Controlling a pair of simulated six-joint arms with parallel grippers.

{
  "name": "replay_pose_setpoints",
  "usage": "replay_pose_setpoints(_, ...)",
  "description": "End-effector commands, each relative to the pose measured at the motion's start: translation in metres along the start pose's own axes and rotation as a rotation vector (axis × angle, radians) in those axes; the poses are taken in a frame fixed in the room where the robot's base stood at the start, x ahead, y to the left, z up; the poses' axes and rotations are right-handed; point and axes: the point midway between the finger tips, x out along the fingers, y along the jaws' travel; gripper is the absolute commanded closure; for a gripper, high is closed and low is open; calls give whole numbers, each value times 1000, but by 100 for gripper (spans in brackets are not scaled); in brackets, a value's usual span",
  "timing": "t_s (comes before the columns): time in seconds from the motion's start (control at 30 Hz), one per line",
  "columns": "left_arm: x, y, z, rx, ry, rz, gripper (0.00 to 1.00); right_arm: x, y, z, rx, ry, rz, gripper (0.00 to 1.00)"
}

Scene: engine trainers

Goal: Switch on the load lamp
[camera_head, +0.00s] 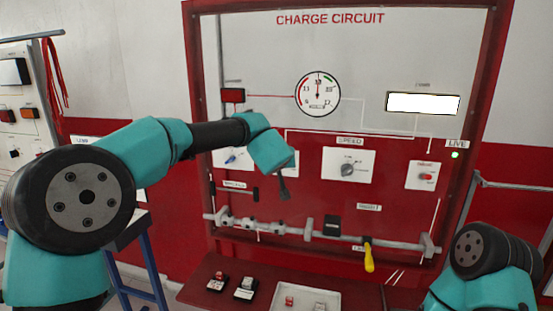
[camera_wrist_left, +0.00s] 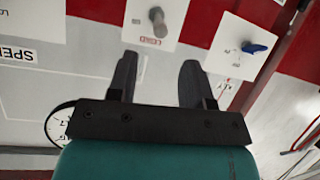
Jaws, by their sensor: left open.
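In the left wrist view, a white plate with a small red label reading LOAD (camera_wrist_left: 152,41) carries a grey toggle or knob (camera_wrist_left: 157,18). My left gripper (camera_wrist_left: 155,72) is open and empty, its two fingers pointing toward this plate with the grey control roughly between their lines, apart from it. In the head view my left gripper (camera_head: 284,188) hangs in front of the panel (camera_head: 380,40) and hides most of the load plate. A white rectangular display or lamp (camera_head: 422,103) is at the panel's upper right; its small label is unreadable. My right gripper is outside the frames.
A plate with a blue knob (camera_head: 233,157) is left of my gripper. A SPEED knob (camera_head: 347,169) and a red switch (camera_head: 426,177) are to its right. A rail with a yellow handle (camera_head: 369,257) runs below. A round gauge (camera_head: 318,93) is above.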

Motion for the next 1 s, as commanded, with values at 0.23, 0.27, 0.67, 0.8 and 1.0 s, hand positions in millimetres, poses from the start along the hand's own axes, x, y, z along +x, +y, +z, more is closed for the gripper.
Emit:
replay_pose_setpoints(0.23,-49,0,-1,0,1,2,54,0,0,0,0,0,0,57)
replay_pose_setpoints(0.27,-54,0,-1,0,2,2,54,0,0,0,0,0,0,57)
replay_pose_setpoints(0.67,-81,0,0,0,0,0,54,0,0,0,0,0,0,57)
replay_pose_setpoints(0.8,-80,0,0,0,0,0,54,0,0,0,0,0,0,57)
replay_pose_setpoints(1.0,-72,-4,10,2,-9,-10,54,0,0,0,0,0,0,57)
